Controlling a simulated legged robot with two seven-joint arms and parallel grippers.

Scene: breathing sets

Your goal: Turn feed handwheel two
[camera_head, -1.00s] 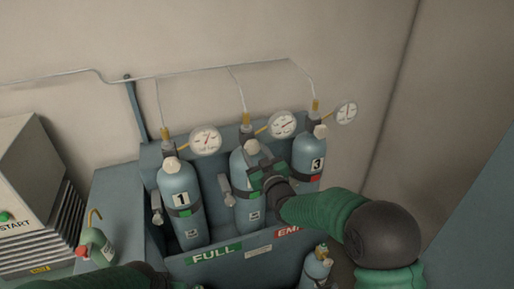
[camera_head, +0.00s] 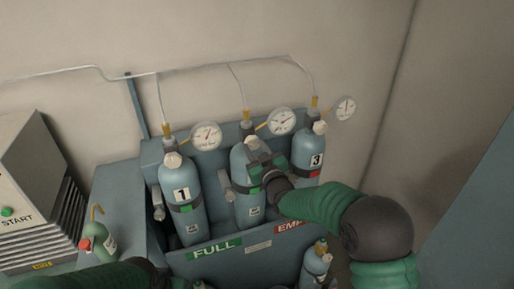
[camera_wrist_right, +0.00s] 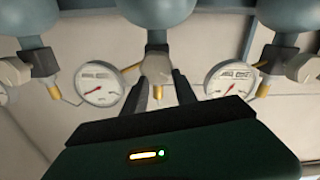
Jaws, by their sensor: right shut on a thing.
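The middle cylinder (camera_head: 249,208) stands upright between cylinder 1 (camera_head: 184,212) and cylinder 3 (camera_head: 308,162). Its pale handwheel (camera_head: 251,143) sits at its top and also shows in the right wrist view (camera_wrist_right: 157,66), between the two dark fingers. My right gripper (camera_head: 257,161) reaches in from the right and is shut on this handwheel. The gripper body hides part of the cylinder's upper front, including its number. Part of my left arm shows at the bottom left; its gripper is not visible.
Gauges stand beside the valves of cylinder 1 (camera_head: 206,136), the middle cylinder (camera_head: 282,121) and cylinder 3 (camera_head: 346,108), close to my right gripper. Thin pipes run up the wall. A small green bottle (camera_head: 97,241) and a START box (camera_head: 22,190) are at left.

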